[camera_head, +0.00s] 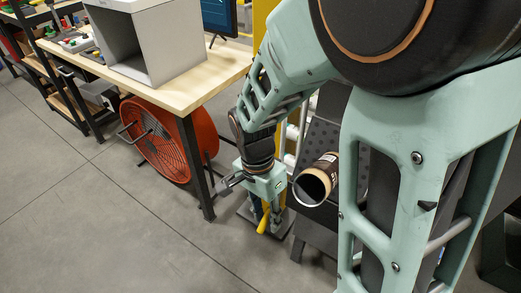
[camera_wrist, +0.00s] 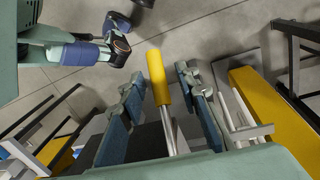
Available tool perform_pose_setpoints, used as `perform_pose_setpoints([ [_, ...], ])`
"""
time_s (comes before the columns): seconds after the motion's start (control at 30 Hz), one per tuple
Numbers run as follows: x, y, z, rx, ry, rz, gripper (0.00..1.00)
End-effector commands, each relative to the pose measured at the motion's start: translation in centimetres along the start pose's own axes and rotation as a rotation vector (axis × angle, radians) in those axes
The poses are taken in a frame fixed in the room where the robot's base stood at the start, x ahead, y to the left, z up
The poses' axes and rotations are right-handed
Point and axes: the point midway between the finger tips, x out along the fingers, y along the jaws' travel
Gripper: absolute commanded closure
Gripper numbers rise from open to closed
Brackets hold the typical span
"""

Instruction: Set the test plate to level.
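A dark dotted plate (camera_head: 320,137), which looks like the test plate, shows partly behind my arm and appears tilted. A brown-and-cream can (camera_head: 319,178) lies on its side at the plate, its open dark end facing the camera. A lever with a yellow grip (camera_head: 263,225) is below my gripper (camera_head: 262,208). In the wrist view the yellow grip (camera_wrist: 158,78) and its metal rod (camera_wrist: 169,130) stand between the two fingers of my gripper (camera_wrist: 163,86). The fingers are open, with gaps on both sides of the lever.
A wooden-topped workbench (camera_head: 185,88) with a grey open box (camera_head: 150,45) stands at the left. A round orange fan (camera_head: 155,138) stands on the floor under it. A yellow post (camera_head: 263,20) is behind my arm. Free floor (camera_head: 90,220) lies at the lower left.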

Motion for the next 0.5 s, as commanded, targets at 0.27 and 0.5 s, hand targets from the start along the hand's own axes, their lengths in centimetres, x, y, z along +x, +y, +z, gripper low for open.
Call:
perform_pose_setpoints([
  [0.27,0.56,-0.01,-0.01,0.000,0.000,-0.001,0.70],
  [0.5,0.54,-0.01,-0.01,0.000,0.000,-0.001,0.87],
])
